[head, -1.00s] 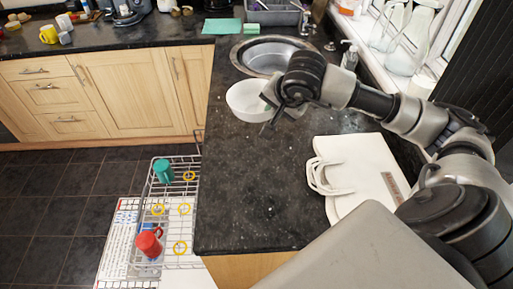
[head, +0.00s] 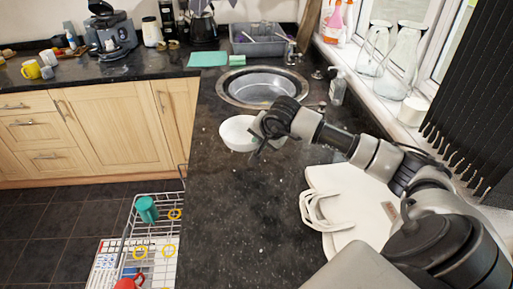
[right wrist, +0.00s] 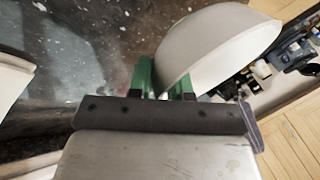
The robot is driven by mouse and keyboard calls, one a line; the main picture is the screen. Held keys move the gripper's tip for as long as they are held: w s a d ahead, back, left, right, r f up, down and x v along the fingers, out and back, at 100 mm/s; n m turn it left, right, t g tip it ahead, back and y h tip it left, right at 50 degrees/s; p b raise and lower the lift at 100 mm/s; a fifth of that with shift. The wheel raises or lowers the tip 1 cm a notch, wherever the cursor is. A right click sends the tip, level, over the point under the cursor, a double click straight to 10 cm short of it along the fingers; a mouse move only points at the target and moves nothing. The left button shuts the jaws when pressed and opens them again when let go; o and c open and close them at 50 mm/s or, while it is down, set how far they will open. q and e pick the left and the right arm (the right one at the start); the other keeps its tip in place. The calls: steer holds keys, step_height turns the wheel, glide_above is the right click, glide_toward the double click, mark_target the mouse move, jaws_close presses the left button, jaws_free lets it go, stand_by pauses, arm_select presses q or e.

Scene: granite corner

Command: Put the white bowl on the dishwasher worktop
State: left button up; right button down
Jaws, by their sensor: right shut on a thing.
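The white bowl (head: 236,133) is over the black speckled worktop (head: 225,220), in front of the round sink. My right gripper (head: 264,132) is at the bowl's right side and shut on its rim. In the right wrist view, the bowl (right wrist: 218,48) sits between and beyond the green fingertips (right wrist: 163,82). I cannot tell whether the bowl's base touches the worktop. A pulled-out dishwasher rack (head: 150,232) stands beside the worktop's left edge. My left gripper is not in view.
A white bag (head: 350,190) with handles lies on the worktop to the right. The steel sink (head: 262,88), a soap bottle (head: 337,87) and a green cloth (head: 208,59) are behind the bowl. The worktop's front left is clear. The rack holds a teal mug (head: 147,209) and a red mug (head: 128,283).

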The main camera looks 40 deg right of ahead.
mark_target(244, 137)
steer(key=w, duration=0.1)
steer(key=w+d+f, duration=0.1)
steer(key=w+f+p, duration=0.1)
steer(key=w, duration=0.1)
steer(key=shift+d+f, duration=0.25)
steer(key=shift+d, duration=0.15)
step_height(244, 137, down, 4)
steer(key=shift+w+d+r+p, duration=0.1)
steer(key=shift+p, duration=0.6)
steer(key=shift+f, duration=0.2)
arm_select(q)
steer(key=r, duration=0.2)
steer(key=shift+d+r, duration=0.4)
arm_select(e)
steer(key=shift+f+b, duration=0.2)
steer(key=shift+b, duration=0.1)
steer(key=c, duration=1)
jaws_free()
steer(key=shift+r, duration=0.1)
steer(key=shift+c, duration=0.2)
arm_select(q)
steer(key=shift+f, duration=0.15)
